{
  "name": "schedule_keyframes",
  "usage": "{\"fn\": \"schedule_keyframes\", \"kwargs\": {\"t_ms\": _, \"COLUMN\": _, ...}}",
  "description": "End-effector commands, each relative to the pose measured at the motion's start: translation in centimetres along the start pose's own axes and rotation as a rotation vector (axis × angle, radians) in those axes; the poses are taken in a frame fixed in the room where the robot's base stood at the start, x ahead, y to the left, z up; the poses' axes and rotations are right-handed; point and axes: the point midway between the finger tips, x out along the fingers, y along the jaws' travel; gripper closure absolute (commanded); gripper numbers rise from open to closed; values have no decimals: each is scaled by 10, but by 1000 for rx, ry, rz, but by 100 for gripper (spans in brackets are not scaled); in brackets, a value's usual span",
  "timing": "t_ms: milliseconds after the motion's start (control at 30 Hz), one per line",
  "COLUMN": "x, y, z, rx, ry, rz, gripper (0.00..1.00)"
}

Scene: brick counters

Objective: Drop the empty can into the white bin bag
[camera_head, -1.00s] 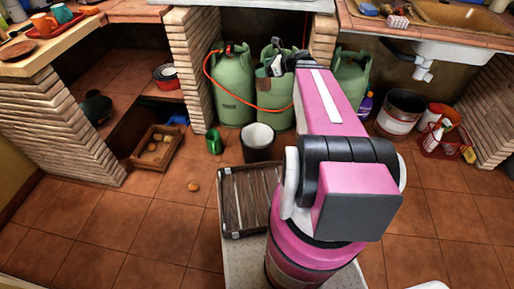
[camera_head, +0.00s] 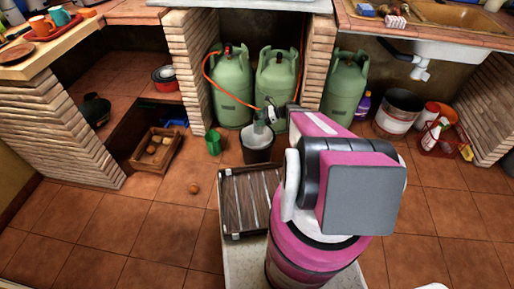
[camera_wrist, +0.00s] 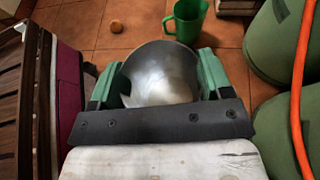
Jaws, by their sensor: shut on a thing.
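My gripper (camera_head: 262,120) hangs over the black bin (camera_head: 257,156) in the head view, its green fingers pointing down near the opening. The pale inside of the white bin bag (camera_head: 249,139) shows partly there, behind the fingers. In the wrist view my gripper (camera_wrist: 160,85) is shut on the shiny silver can (camera_wrist: 160,72), which fills the space between both green fingers. The can is too small and covered to make out in the head view. The bin opening is not clear in the wrist view.
A green jug (camera_head: 213,142) stands just left of the bin; it also shows in the wrist view (camera_wrist: 186,19). Green gas bottles (camera_head: 231,90) with an orange hose stand behind. A dark slatted crate (camera_head: 249,203) is nearer. The tiled floor at left is mostly clear.

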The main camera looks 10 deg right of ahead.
Motion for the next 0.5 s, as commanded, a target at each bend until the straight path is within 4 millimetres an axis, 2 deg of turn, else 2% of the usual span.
{"fn": "schedule_keyframes", "kwargs": {"t_ms": 267, "x": 6, "y": -1, "z": -15, "rx": -1, "ry": 0, "rz": 0, "gripper": 63}}
{"fn": "schedule_keyframes", "kwargs": {"t_ms": 500, "x": 16, "y": -1, "z": -40, "rx": 1, "ry": 0, "rz": 1, "gripper": 63}}
